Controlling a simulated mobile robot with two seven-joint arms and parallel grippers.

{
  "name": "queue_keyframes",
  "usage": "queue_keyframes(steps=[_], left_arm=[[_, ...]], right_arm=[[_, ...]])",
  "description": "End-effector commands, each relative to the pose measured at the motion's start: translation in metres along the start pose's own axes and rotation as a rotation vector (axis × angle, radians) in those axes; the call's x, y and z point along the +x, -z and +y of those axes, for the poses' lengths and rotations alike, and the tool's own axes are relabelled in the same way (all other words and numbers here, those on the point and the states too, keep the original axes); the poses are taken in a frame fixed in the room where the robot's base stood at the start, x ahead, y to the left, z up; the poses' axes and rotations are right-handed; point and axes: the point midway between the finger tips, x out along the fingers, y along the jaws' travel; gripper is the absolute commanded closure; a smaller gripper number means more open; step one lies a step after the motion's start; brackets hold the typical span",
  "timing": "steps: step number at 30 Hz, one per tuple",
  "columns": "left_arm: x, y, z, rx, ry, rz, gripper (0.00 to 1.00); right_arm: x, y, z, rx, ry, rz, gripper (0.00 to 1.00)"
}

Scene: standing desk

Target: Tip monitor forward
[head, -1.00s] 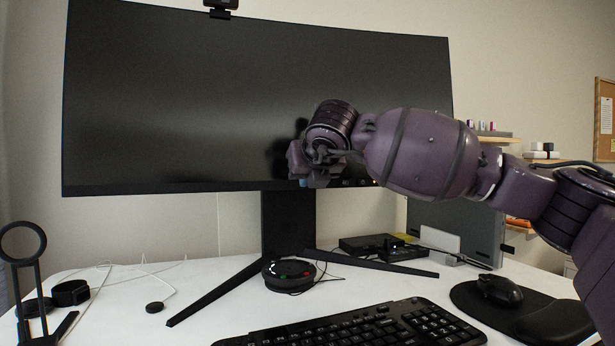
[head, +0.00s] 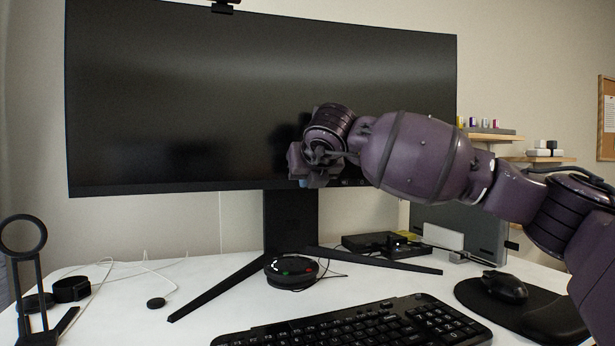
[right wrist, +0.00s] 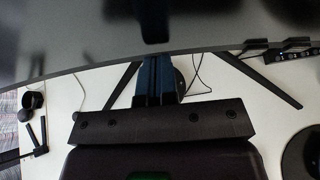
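The wide black monitor (head: 200,90) stands on a dark stand with a neck (head: 290,222) and splayed legs on the white desk. Its screen faces me. My right gripper (head: 310,180) is at the monitor's lower edge, right of centre, in front of the stand's neck. Its blue fingers also show in the right wrist view (right wrist: 154,80), side by side with nothing held between them. Their tips meet the monitor's lower edge (right wrist: 85,68) in that view; actual contact is hard to tell. My left gripper is out of view.
A keyboard (head: 355,325) lies in front of the stand, with a round black device (head: 290,271) between the legs. A mouse (head: 503,287) lies on a mat at right. A black ring-topped stand (head: 25,270) is at left. A webcam (head: 226,5) sits atop the monitor.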

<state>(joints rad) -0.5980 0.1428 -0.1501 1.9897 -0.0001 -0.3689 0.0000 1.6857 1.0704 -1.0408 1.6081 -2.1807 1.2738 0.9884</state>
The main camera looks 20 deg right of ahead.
Motion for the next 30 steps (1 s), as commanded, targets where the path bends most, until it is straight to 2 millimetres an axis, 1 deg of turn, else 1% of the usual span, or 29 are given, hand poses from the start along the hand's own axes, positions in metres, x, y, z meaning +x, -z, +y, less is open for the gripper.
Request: queue_keyframes(steps=[12, 20, 23, 30], left_arm=[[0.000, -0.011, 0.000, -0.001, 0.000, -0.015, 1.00], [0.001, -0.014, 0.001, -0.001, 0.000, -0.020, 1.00], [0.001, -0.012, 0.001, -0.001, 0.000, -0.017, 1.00], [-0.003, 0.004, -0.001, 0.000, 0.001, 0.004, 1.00]], right_arm=[[0.014, 0.001, -0.001, 0.000, 0.002, 0.000, 1.00], [0.020, 0.001, 0.000, -0.001, 0.001, 0.000, 1.00], [0.017, 0.000, 0.000, -0.001, 0.001, -0.001, 1.00], [-0.008, -0.003, -0.001, 0.000, 0.000, -0.005, 1.00]])
